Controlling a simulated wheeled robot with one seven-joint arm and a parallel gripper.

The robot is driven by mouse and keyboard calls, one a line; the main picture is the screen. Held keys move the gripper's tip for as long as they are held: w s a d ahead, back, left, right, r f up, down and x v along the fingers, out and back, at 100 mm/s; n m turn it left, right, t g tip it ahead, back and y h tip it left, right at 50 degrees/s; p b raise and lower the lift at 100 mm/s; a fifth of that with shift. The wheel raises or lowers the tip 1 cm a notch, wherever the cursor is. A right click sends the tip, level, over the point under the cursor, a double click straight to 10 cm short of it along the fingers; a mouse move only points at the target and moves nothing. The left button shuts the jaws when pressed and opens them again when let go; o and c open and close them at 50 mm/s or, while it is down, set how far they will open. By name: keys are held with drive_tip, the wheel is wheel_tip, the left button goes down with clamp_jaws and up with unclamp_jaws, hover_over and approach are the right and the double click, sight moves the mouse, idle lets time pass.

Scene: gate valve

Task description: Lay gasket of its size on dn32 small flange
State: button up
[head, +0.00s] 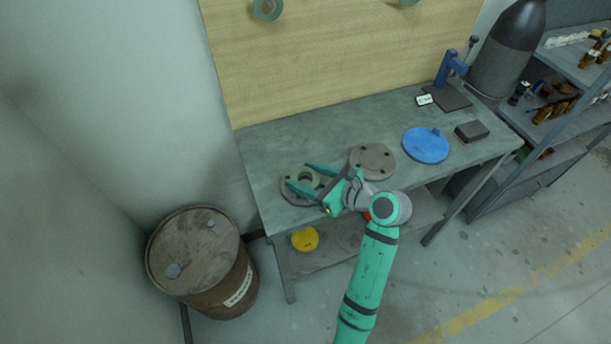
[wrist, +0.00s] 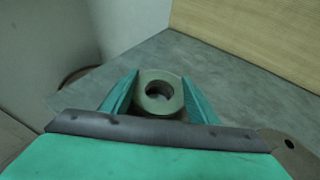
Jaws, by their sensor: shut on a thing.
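My gripper (head: 300,176) is shut on a grey-green ring gasket, its fingers on either side of it. In the wrist view the gasket (wrist: 146,86) lies between the two fingertips (wrist: 160,88), its round hole facing the camera. In the head view the gasket and fingers are over a grey round flange (head: 289,196) at the left end of the bench. The fingers and gasket hide much of that flange. I cannot tell whether the gasket touches it. A larger grey flange with bolt holes (head: 373,160) lies to the right.
The grey bench (head: 270,150) also bears a blue disc (head: 425,146), a dark block (head: 471,131) and a blue press (head: 450,70). More rings (head: 268,9) hang on the wooden board. A rusty barrel (head: 195,250) stands left of the bench. A yellow part (head: 305,239) sits on the lower shelf.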

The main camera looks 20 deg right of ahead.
drive_tip(key=o, duration=1.1)
drive_tip(key=shift+a+f, duration=0.25)
drive_tip(key=shift+f, duration=0.45)
drive_tip(key=shift+d, duration=0.1)
drive_tip(key=shift+s+d+r, duration=0.1)
drive_tip(key=shift+s, duration=0.05)
drive_tip(key=v, duration=0.7)
drive_tip(key=r+v, duration=0.1)
drive_tip(key=v, duration=0.3)
drive_tip(key=shift+w+d, duration=0.15)
drive_tip(key=shift+w, duration=0.1)
